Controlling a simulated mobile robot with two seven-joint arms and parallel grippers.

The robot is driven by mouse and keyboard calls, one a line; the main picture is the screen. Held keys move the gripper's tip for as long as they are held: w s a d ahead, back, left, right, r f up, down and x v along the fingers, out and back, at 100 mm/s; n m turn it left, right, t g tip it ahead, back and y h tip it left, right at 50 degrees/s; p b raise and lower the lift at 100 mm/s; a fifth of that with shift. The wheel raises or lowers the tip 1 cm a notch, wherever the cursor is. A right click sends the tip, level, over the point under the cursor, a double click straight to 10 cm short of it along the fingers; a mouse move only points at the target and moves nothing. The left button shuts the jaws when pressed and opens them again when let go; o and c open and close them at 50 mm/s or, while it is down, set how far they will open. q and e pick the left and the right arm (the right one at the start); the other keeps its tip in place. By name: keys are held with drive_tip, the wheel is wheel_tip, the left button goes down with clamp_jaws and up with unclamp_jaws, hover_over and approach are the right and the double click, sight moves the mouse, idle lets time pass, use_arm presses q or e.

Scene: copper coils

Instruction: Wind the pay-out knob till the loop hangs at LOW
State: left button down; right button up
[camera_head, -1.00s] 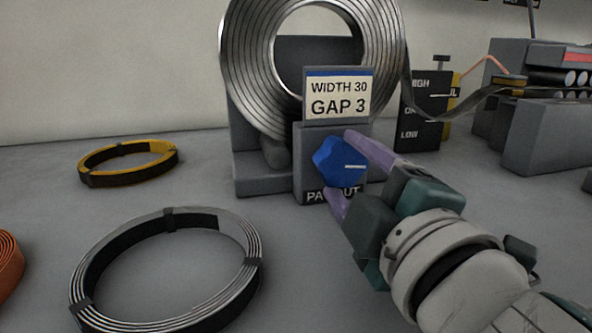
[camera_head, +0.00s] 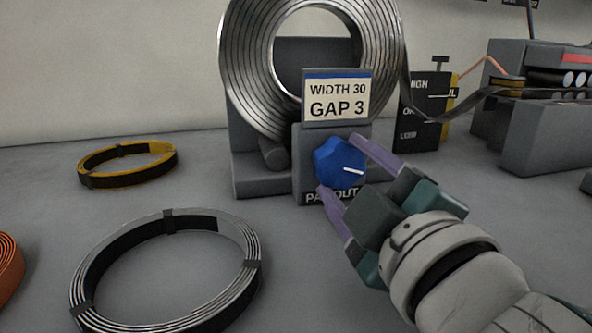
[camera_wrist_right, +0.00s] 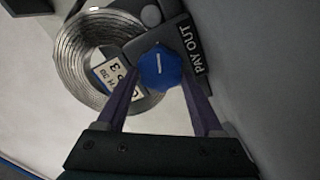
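The blue pay-out knob (camera_head: 338,163) with a white pointer line sits on the front of the grey pay-out stand, above the partly covered PAY OUT label (camera_head: 322,197). My right gripper (camera_head: 340,164) has its purple fingers on opposite sides of the knob, closed on it; the wrist view also shows the knob (camera_wrist_right: 160,68) between the fingertips. The pointer tilts slightly down to the right. The metal strip loop (camera_head: 432,121) sags in front of the dark HIGH/OK/LOW board (camera_head: 425,85), its bottom between the OK and LOW marks in the picture. My left gripper is out of view.
A large metal strip coil (camera_head: 245,70) stands behind the WIDTH 30 GAP 3 sign (camera_head: 337,98). A grey roller machine (camera_head: 550,130) is at right. A yellow coil (camera_head: 90,180), a silver coil (camera_head: 258,262) and a copper coil (camera_head: 8,270) lie at left.

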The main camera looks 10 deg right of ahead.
drive_tip(key=o, duration=0.5)
drive_tip(key=shift+c, duration=0.2)
drive_tip(key=shift+s, duration=0.5)
drive_tip(key=s, duration=0.8)
drive_tip(key=shift+d, duration=0.15)
drive_tip(key=shift+s, duration=0.5)
